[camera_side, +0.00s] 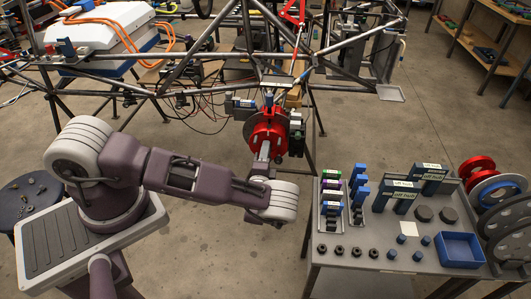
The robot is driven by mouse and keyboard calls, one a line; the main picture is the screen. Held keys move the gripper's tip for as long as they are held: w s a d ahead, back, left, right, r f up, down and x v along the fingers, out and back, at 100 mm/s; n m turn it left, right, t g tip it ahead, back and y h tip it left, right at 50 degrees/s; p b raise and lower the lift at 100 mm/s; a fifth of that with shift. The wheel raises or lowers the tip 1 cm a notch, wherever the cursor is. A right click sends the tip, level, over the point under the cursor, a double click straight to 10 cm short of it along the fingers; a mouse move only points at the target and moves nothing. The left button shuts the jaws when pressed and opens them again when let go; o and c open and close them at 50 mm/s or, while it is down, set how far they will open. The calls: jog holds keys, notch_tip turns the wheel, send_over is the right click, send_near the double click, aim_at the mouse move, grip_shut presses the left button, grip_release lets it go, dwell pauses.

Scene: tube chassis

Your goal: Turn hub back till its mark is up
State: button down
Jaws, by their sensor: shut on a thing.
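The red hub (268,127) sits on the tube chassis in the middle of the side view, with a grey disc behind it. My gripper (265,150) reaches up to the hub's front from below and is shut on it. The gripper covers part of the hub's lower face. A small blue piece (269,98) stands at the hub's top edge. I cannot tell where the hub's mark is at this size.
The tube chassis (205,68) spans the back. A dark round stool (30,197) is at the left. Floor shows between chassis and bench.

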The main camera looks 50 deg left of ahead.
jog(key=c, duration=1)
grip_release()
jog(key=v, duration=0.7)
jog(key=shift+s, duration=0.1)
